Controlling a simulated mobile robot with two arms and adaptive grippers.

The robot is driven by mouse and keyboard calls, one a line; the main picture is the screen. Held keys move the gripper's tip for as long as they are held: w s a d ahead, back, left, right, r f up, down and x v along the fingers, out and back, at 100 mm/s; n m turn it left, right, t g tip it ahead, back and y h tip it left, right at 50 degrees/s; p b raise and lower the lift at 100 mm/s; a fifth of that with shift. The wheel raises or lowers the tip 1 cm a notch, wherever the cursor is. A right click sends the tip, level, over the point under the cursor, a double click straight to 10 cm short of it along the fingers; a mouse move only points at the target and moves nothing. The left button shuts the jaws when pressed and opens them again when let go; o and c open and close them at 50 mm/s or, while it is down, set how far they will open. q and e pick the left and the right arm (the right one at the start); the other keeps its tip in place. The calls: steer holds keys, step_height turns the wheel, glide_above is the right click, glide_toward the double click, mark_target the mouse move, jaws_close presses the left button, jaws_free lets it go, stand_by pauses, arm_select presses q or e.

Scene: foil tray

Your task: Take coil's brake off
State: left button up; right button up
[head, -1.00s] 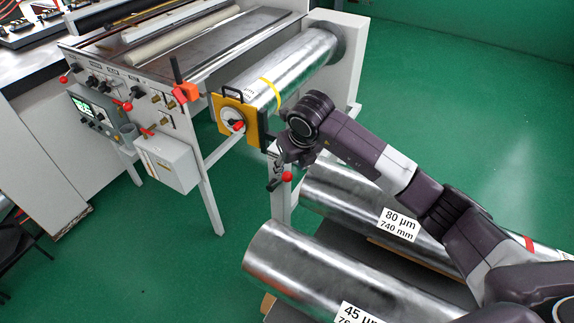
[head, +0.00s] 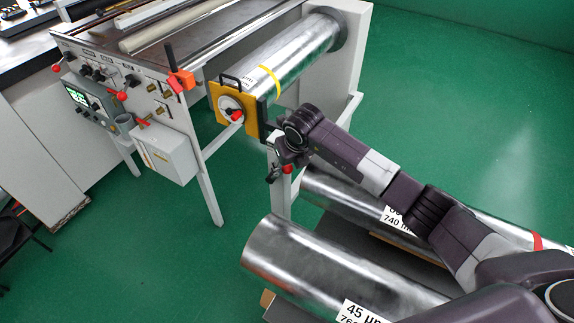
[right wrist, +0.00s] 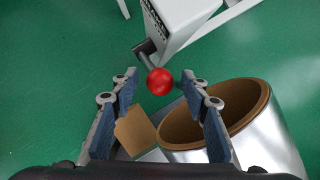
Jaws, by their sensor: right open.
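The coil (head: 290,62) is a shiny foil roll with a yellow band, mounted at the right side of the machine. A yellow plate (head: 220,97) with a handle and a small red lever (head: 236,115) is at its near end. A red ball knob (head: 287,168) shows low beside the stand's post. In the right wrist view the red knob (right wrist: 160,82) sits on a short dark lever (right wrist: 145,52) at a grey post. My right gripper (head: 272,175) is open; its fingers (right wrist: 160,95) spread either side of the knob, apparently without touching it. My left gripper is out of view.
One roll's hollow brown core (right wrist: 215,115) is close to the right finger. The machine's grey box (head: 165,152) and levers are to the left. Green floor is clear behind.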

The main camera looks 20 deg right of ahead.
steer(key=shift+w+f, duration=0.25)
steer(key=shift+f, duration=0.4)
steer(key=shift+c, duration=0.4)
jaws_close()
